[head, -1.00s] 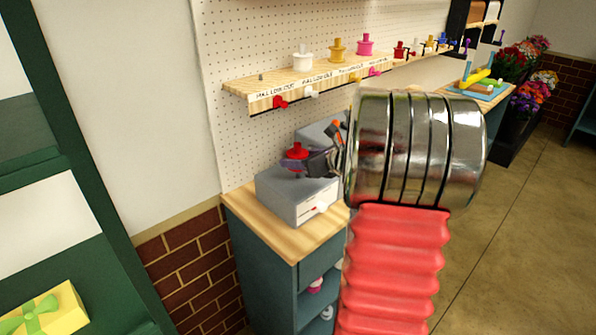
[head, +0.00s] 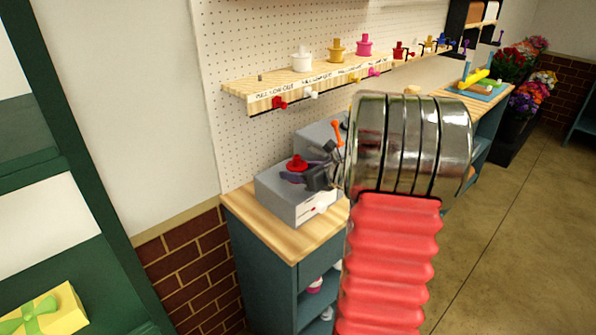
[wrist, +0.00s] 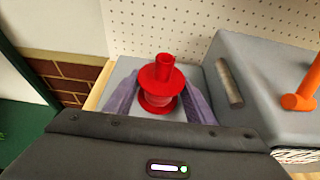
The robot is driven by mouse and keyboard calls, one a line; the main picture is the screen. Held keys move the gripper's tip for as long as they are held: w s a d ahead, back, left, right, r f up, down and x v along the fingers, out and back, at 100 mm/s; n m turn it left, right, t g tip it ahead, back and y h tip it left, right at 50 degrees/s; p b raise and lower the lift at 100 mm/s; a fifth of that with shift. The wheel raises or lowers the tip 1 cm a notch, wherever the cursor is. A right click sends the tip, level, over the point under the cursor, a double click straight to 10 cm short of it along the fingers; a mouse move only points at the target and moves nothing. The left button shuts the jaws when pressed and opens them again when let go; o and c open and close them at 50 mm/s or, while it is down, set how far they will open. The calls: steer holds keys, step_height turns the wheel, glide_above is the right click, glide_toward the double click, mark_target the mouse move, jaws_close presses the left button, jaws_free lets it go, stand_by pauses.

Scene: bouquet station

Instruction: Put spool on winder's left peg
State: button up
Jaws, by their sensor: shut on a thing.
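The red spool (head: 298,163) is between the fingers of my gripper (head: 296,176), upright over the front grey block of the winder (head: 292,203). In the wrist view the spool (wrist: 160,88) stands between my two purple fingers (wrist: 160,98), which are shut on it. Its lower flange is close to the grey top; I cannot tell whether it touches. Any left peg under the spool is hidden. The other grey block (wrist: 262,85) is to the right, with a bare metal peg (wrist: 229,84) and an orange crank handle (wrist: 303,92).
The winder stands on a wooden-topped cabinet (head: 245,215) against a white pegboard (head: 245,60). A shelf (head: 262,100) above holds a white spool (head: 301,59), a yellow one (head: 337,48) and a pink one (head: 364,45). A dark green frame (head: 75,165) stands at left.

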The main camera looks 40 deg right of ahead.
steer(key=o, duration=1.1)
steer(key=shift+s+r, duration=0.25)
steer(key=shift+s, duration=0.15)
steer(key=v, duration=1.1)
